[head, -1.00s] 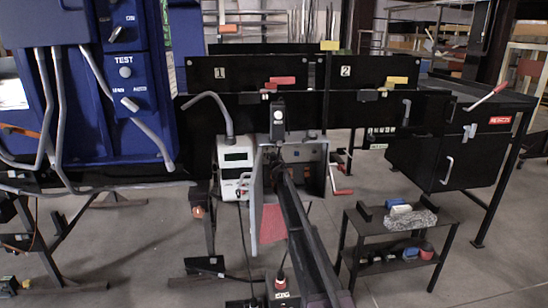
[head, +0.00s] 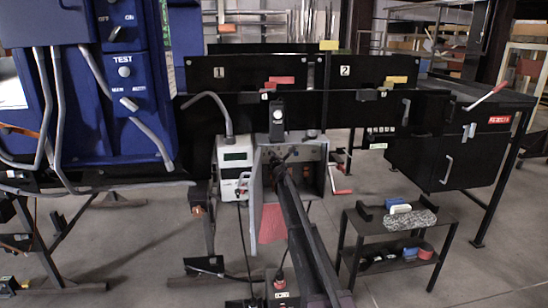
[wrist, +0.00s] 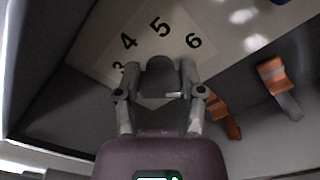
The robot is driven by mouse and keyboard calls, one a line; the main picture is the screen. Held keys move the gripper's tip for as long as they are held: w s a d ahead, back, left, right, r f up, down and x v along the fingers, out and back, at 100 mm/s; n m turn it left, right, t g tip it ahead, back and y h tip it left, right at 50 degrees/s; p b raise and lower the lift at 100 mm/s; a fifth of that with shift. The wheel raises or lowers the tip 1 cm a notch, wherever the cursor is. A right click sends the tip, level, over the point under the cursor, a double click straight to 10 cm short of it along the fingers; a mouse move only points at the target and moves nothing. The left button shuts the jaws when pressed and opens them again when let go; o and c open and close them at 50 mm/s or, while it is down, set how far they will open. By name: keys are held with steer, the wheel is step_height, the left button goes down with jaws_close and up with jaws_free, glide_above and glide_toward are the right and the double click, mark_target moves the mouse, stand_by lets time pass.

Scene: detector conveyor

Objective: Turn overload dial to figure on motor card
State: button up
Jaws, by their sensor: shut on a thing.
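The overload dial is a dark knob (wrist: 158,76) on a pale plate (wrist: 178,38) with black figures; 3, 4, 5 and 6 show in the wrist view. My gripper (wrist: 158,92) is shut on the knob, one finger on each side. A short pale mark lies between the fingers; I cannot tell if it is the dial's pointer. In the head view my arm reaches into an open grey box (head: 318,155), and my gripper (head: 277,158) is small and dark there. I cannot make out the motor card or its figure.
Two orange-ended parts (wrist: 272,72) sit right of the dial inside the box. The box's open door (head: 254,195) stands left of my arm. A white meter unit (head: 234,158) is at the left. A low black shelf (head: 395,228) stands at the right.

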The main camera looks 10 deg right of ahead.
steer(key=shift+w+m, duration=0.1)
steer(key=shift+m, duration=0.2)
steer(key=o, duration=1.2)
steer(key=shift+c, duration=0.2)
steer(key=s, duration=1.2)
